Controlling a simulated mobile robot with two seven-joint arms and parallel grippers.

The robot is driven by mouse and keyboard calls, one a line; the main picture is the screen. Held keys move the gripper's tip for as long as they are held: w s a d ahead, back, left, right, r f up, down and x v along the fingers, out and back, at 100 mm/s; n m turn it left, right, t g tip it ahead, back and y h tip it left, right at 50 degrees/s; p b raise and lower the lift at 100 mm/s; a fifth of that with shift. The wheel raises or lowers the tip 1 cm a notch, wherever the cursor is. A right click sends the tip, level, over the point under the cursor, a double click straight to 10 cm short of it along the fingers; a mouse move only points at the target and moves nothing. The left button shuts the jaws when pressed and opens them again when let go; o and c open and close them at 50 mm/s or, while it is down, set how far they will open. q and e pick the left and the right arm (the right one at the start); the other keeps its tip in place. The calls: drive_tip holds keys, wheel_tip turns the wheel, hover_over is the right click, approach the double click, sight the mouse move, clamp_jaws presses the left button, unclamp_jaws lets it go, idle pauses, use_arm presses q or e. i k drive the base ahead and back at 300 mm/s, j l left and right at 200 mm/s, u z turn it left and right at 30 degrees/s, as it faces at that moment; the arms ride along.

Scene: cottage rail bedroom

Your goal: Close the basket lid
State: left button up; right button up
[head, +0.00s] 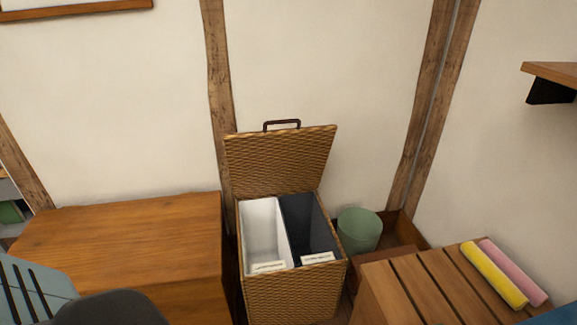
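A woven wicker basket (292,300) stands against the back wall near the middle of the head view. Its lid (281,160) is hinged at the back and stands open, tilted up, with a dark handle (282,124) on its top edge. Inside are a white compartment (263,235) on the left and a dark grey one (308,228) on the right. Each has a small pale label at its front edge. Neither of my grippers is in the head view.
A wooden chest (125,240) stands close on the basket's left. A green bin (359,230) is to its right. A slatted wooden top (415,290) at the front right holds a yellow roll (493,275) and a pink roll (513,272). A shelf (552,75) juts from the right wall.

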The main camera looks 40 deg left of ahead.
sight(264, 161)
drive_tip(key=i+j, duration=0.1)
drive_tip(key=j, duration=0.3)
drive_tip(key=i+j, duration=0.1)
drive_tip(key=j, duration=0.25)
drive_tip(key=i+j, duration=0.1)
drive_tip(key=j, duration=0.3)
drive_tip(key=i+j, duration=0.1)
drive_tip(key=j, duration=0.25)
